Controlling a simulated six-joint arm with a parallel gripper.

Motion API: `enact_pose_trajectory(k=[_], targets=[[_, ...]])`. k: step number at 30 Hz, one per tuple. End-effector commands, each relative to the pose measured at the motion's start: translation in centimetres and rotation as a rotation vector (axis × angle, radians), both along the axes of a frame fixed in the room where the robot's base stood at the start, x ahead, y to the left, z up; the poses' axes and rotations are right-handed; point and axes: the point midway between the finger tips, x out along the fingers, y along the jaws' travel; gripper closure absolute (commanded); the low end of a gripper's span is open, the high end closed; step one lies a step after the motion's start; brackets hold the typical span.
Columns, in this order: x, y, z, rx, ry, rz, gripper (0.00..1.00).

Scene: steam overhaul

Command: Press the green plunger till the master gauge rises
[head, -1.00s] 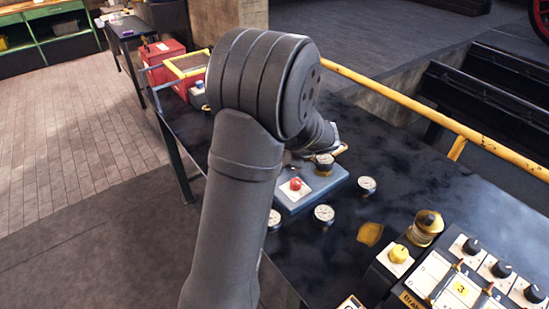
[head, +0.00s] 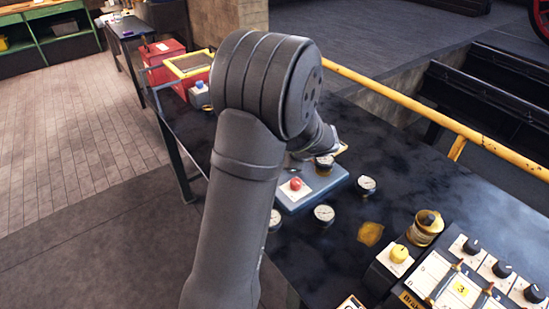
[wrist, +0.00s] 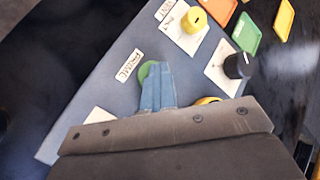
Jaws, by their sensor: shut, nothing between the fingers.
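The green plunger (wrist: 147,71) shows in the wrist view as a round green top on a blue-grey panel (wrist: 95,85), beside a white label reading PRIME (wrist: 129,65). My gripper (wrist: 155,68) is shut and empty, its blue fingertips over the plunger and covering part of it. I cannot tell whether they touch it. In the head view my arm hides the plunger and the fingers. Round white-faced gauges stand on the dark bench: one on the right (head: 366,185), one in front (head: 324,214), one partly behind my arm (head: 274,219). Their needles are too small to read, and I cannot tell which is the master.
A yellow knob (wrist: 193,20) and a black knob (wrist: 237,66) stand on white plates near my fingers. In the head view, a red button (head: 296,184) sits on the blue-grey base. A control panel (head: 460,290) is at front right; a yellow rail (head: 400,98) runs along the back.

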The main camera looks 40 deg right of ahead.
Motion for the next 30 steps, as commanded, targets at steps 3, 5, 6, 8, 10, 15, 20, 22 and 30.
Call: enact_pose_trajectory(k=[3,5,6,8,10,15,20,22,30], targets=[[0.0,0.1,0.0,0.002,0.003,0.001,1.00],[0.0,0.1,0.2,0.002,0.003,0.001,1.00],[0.0,0.1,0.4,0.001,0.002,0.000,1.00],[0.0,0.1,0.7,0.002,0.002,0.000,1.00],[0.0,0.1,1.2,0.002,0.001,0.001,1.00],[0.0,0.1,2.2,0.002,0.003,0.001,1.00],[0.0,0.1,3.1,0.000,0.001,0.001,1.00],[0.0,0.1,3.3,0.001,0.001,0.000,1.00],[0.0,0.0,3.4,0.001,0.001,0.000,1.00]])
